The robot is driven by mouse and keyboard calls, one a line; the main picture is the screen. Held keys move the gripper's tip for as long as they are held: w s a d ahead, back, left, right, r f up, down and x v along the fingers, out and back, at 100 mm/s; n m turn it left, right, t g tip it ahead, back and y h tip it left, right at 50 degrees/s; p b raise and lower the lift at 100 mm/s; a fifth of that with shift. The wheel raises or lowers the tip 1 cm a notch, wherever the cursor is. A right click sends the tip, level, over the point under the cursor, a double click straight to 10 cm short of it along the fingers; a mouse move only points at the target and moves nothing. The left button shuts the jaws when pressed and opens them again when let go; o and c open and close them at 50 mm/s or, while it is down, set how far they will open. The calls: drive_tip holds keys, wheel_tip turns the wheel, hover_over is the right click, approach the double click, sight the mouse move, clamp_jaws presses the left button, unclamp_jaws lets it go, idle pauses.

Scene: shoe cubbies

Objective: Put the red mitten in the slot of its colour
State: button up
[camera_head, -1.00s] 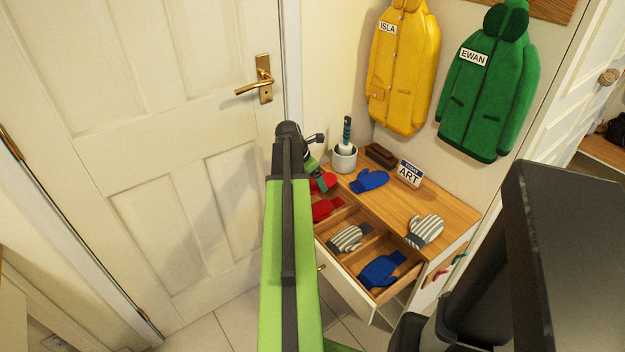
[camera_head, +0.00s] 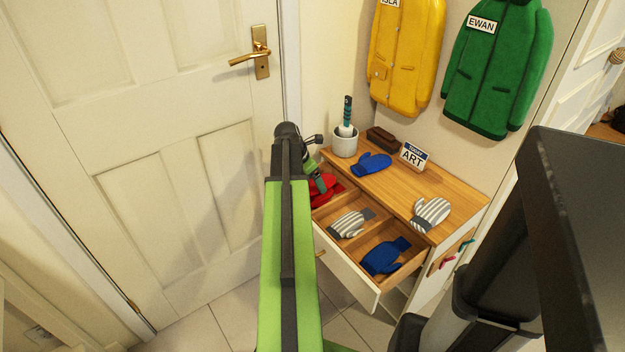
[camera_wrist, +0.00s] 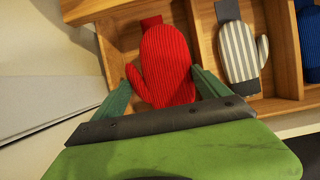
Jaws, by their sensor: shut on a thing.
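My gripper (camera_head: 319,184) is shut on the red mitten (camera_wrist: 168,62), which sits between its green fingers in the wrist view. In the head view the mitten (camera_head: 318,193) is partly hidden by my arm and is at the left compartment of the open drawer (camera_head: 347,272). I cannot tell whether it touches the compartment floor. More red shows under or beside it, seemingly another red mitten in that compartment. The middle compartment holds a grey-striped mitten (camera_head: 350,223). The right compartment holds a blue mitten (camera_head: 384,257).
A white door (camera_head: 150,140) stands at left. Coats hang above.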

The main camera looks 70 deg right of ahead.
drive_tip(key=shift+f+b, duration=1.85)
drive_tip(key=shift+f, duration=0.4)
drive_tip(key=o, duration=1.2)
drive_tip(key=shift+c, duration=0.2)
drive_tip(key=shift+r, duration=0.1)
drive_tip(key=p+v, duration=1.6)
drive_tip(key=v, duration=0.1)
drive_tip(key=shift+a+r, duration=0.1)
drive_tip(key=shift+r, duration=0.05)
